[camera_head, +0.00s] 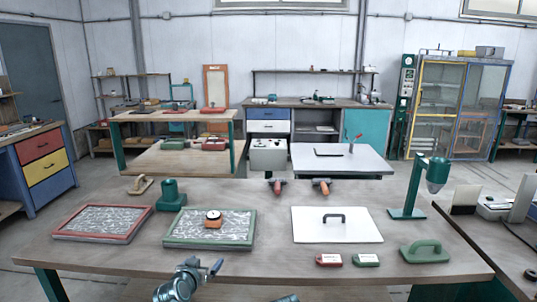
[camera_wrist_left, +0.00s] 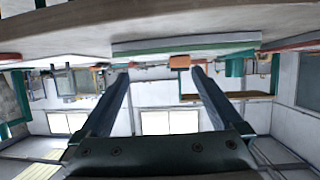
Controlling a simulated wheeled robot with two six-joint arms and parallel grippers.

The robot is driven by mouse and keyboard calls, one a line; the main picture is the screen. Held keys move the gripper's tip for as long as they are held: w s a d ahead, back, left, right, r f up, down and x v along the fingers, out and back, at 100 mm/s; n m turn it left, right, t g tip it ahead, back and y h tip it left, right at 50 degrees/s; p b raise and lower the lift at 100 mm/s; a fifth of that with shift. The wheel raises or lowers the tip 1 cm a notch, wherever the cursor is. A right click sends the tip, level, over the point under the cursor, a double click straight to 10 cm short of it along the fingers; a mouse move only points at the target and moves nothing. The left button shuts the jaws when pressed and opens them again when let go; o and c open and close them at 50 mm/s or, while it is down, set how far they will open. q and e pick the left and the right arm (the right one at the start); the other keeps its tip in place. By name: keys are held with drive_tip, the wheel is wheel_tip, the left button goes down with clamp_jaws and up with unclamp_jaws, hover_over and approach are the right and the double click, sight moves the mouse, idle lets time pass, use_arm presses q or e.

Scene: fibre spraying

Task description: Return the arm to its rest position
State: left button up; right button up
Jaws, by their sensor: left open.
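My left gripper (camera_head: 203,267) is low in the head view, in front of the table's near edge. Its jaws (camera_wrist_left: 158,76) are apart and empty in the left wrist view, which is upside down. The green-framed tray (camera_head: 182,241) with a grey speckled sheet lies on the table beyond it. A round orange and black tool (camera_head: 213,219) rests on that sheet. The tray's green edge (camera_wrist_left: 228,38) and the orange tool (camera_wrist_left: 180,62) show beyond the fingers in the wrist view, apart from them. My right gripper does not show clearly; only a teal sliver appears at the bottom edge.
The bench front near the middle is bare.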

use_arm(q)
drive_tip(key=s+d+f+m+g+p, duration=0.1)
drive_tip(key=s+d+f+g+p, duration=0.1)
drive_tip(key=s+d+f+g, duration=0.4)
drive_tip(key=s+d+f+m+g+p, duration=0.2)
drive_tip(key=s+d+g, duration=0.2)
drive_tip(key=s+d, duration=0.5)
drive_tip(key=s+a+g+y, duration=0.1)
drive_tip(key=s+g+y, duration=0.2)
drive_tip(key=s, duration=0.6)
drive_tip(key=shift+s+a+f+g+p, duration=0.2)
drive_tip(key=shift+s+a+g+p, duration=0.05)
drive_tip(key=shift+s+g+p, duration=0.15)
